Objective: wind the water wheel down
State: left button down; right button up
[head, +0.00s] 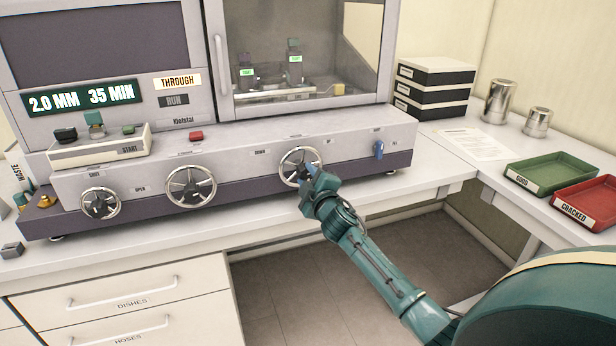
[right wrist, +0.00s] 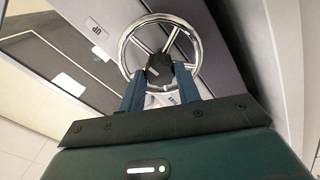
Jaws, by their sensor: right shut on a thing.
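The water wheel (head: 301,167) is a chrome handwheel with spokes and a dark hub, on the front of the grey machine, between the labels DOWN and UP. My right gripper (head: 308,178) is at the wheel's hub and covers its lower right part. In the right wrist view the wheel (right wrist: 137,42) fills the top middle, and my right gripper (right wrist: 158,72) has both fingers shut on its dark hub. The UP label (right wrist: 97,30) shows left of the wheel there. My left gripper is not in view.
Two similar handwheels, one at the far left (head: 100,203) and one in the middle (head: 191,188), sit on the same panel. A blue switch (head: 378,150) is to the right. Green (head: 548,172) and red (head: 590,203) trays lie on the right counter.

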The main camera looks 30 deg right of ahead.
jog(key=n, duration=0.5)
jog(key=shift+n, duration=0.4)
dwell(0.3)
jog(key=o, duration=1)
jog(key=v, duration=1.3)
jog(key=shift+a+b, duration=0.1)
jog(key=shift+b, duration=0.25)
